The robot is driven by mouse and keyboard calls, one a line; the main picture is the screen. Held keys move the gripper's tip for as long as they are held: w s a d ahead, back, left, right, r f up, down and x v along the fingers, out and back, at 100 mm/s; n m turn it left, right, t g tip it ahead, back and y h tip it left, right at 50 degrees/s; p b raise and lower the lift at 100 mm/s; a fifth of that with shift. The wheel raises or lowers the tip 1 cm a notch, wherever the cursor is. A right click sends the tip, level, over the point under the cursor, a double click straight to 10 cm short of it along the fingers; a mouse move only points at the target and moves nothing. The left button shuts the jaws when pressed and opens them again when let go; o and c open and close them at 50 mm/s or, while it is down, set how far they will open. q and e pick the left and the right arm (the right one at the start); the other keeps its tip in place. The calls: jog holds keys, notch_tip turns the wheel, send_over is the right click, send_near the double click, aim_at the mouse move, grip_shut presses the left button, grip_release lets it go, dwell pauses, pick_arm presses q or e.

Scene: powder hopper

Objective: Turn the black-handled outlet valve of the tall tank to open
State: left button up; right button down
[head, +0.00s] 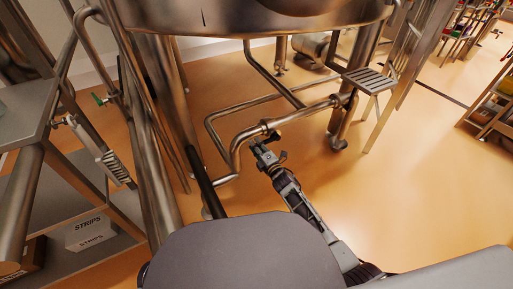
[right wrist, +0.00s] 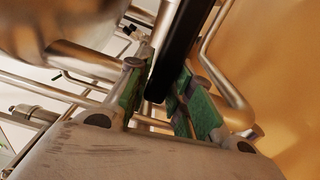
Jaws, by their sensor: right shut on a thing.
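The tall tank (head: 235,18) stands on steel legs at the top of the head view. A steel outlet pipe (head: 311,110) runs below it. The black valve handle (head: 272,137) is on this pipe, partly hidden by my right gripper (head: 262,151). In the right wrist view the handle is a long black bar (right wrist: 179,48) between the green pads of my right gripper (right wrist: 160,92). The gripper is shut on it. The exact angle of the handle to the pipe is hard to tell. My left gripper is not in view.
Steel pipes and legs crowd the space under the tank. A small step (head: 368,80) stands at the right. A shelf rack (head: 75,205) with a STRIPS box (head: 91,231) is at the left. The orange floor (head: 400,180) is clear at the right.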

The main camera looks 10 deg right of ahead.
jog(key=shift+s+f, duration=0.25)
jog(key=shift+f, duration=0.65)
jog(key=c, duration=1.6)
grip_release()
jog(key=shift+o, duration=1.4)
jog(key=shift+w+a+f, duration=0.1)
jog(key=shift+f, duration=0.1)
jog(key=shift+r, duration=0.1)
